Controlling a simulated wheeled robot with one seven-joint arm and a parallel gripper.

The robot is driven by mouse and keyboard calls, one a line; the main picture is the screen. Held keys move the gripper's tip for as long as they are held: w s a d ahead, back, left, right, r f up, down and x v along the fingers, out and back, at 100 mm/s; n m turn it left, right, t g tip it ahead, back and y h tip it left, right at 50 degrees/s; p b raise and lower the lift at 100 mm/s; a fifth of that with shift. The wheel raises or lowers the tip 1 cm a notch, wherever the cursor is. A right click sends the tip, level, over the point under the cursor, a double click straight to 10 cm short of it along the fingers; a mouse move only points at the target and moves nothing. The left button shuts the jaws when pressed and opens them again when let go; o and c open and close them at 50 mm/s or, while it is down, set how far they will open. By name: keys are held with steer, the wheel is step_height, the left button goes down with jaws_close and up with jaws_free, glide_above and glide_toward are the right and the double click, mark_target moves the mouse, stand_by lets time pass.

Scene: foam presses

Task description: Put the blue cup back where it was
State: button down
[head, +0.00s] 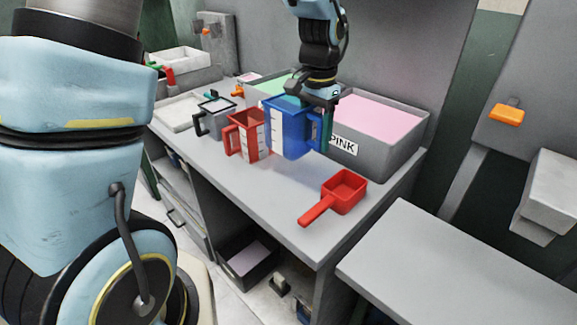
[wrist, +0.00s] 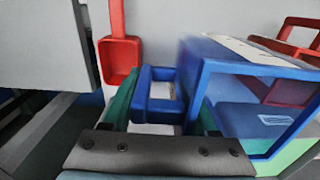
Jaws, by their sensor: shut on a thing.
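The blue cup (head: 285,128) has a white scale strip on its side and stands upright over the grey worktop, beside the red cup. My gripper (head: 324,125) comes down from above on the cup's right side, its green fingers at the handle. In the wrist view, the fingers are on both sides of the blue handle (wrist: 145,95), and the cup body (wrist: 193,85) is to the right. I cannot tell whether the cup's base touches the worktop.
The red cup (head: 246,135) and a grey cup (head: 213,118) stand to the left. A red scoop (head: 343,190) lies in front on the worktop (head: 270,195). A grey bin labelled PINK (head: 375,158) stands behind, next to a bin with green contents (head: 272,86).

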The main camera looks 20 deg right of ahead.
mark_target(283, 146)
steer(key=shift+w+f+p, duration=0.15)
steer(key=shift+f+p, duration=1.15)
steer(key=shift+f, duration=3.6)
steer(key=shift+f, duration=0.1)
steer(key=shift+c, duration=2.2)
jaws_free()
